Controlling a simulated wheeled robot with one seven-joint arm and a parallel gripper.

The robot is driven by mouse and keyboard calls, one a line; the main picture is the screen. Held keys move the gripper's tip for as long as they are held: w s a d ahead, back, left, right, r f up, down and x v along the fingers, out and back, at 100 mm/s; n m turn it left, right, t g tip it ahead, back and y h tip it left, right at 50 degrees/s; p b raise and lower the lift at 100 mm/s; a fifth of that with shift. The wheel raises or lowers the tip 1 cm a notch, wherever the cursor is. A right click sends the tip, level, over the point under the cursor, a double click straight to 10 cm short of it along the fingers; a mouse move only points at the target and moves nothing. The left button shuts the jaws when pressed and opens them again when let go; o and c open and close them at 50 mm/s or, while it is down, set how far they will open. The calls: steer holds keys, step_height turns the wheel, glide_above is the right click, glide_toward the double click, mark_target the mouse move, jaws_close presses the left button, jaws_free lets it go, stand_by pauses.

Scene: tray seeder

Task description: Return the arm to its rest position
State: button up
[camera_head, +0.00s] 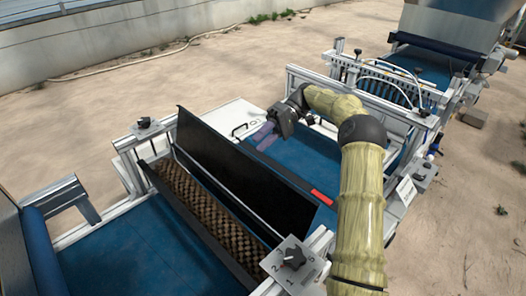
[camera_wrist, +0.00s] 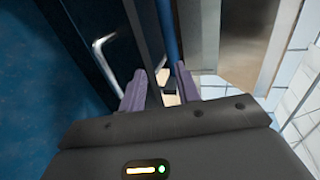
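My arm (camera_head: 361,190), in a yellow-green cover, reaches over the blue belt of the tray seeder and bends back to the left. My gripper (camera_head: 264,135) is above the far side of the belt, by the white side panel. In the wrist view, its two purple fingers (camera_wrist: 159,86) stand apart with a gap between them. A dark edge and a blue bar show beyond the gap; I see nothing clearly held. Whether the fingers touch the machine cannot be told.
A raised black cover (camera_head: 240,170) stands left of my arm, beside a brown brush roller (camera_head: 205,215). A metal handle (camera_head: 240,129) is near my gripper; a handle also shows in the wrist view (camera_wrist: 104,42). A white frame (camera_head: 350,95) stands behind. Open sandy ground lies beyond.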

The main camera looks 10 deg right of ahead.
steer(key=shift+r, duration=0.15)
step_height(320, 180, up, 10)
steer(key=p, duration=1)
steer(key=shift+a, duration=0.15)
